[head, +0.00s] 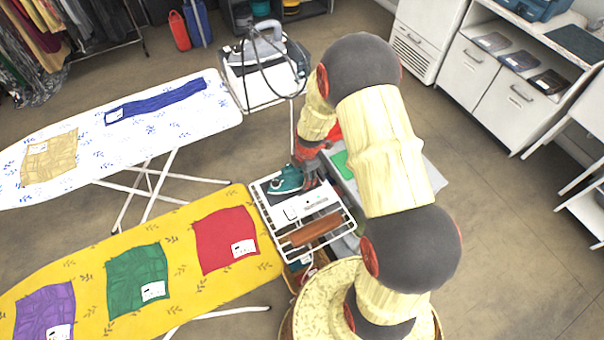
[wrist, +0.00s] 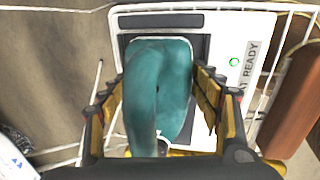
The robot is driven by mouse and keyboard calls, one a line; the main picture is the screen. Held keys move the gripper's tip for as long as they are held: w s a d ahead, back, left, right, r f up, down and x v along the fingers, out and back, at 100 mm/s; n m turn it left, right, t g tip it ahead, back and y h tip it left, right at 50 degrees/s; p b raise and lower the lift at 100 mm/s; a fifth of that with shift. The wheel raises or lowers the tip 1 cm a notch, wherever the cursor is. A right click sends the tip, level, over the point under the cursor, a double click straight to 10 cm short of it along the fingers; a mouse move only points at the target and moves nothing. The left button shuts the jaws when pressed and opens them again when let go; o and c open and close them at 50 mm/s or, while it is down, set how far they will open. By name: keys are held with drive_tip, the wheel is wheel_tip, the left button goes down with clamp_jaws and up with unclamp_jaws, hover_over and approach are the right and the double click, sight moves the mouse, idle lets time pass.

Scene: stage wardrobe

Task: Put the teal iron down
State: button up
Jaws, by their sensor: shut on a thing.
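The teal iron (head: 287,179) is at the far left corner of a white wire rack (head: 352,226) at the end of the yellow ironing board. In the wrist view the iron (wrist: 176,90) fills the space between the fingers of my gripper (wrist: 165,115), which is shut on it. In the head view my gripper (head: 306,172) is partly hidden by my arm. Under the iron is a white panel with a dark plate (wrist: 160,20) and a label reading READY (wrist: 250,62). I cannot tell whether the iron touches the plate.
A brown block (head: 310,231) lies on the rack's near side. The yellow ironing board (head: 190,285) holds purple, green and red garments. A white board (head: 185,132) lies behind. A grey steam iron (head: 262,42) stands on a station at the back. Cabinets (head: 490,75) are at the right.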

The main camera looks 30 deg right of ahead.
drive_tip(key=shift+r, duration=0.1)
drive_tip(key=o, duration=2)
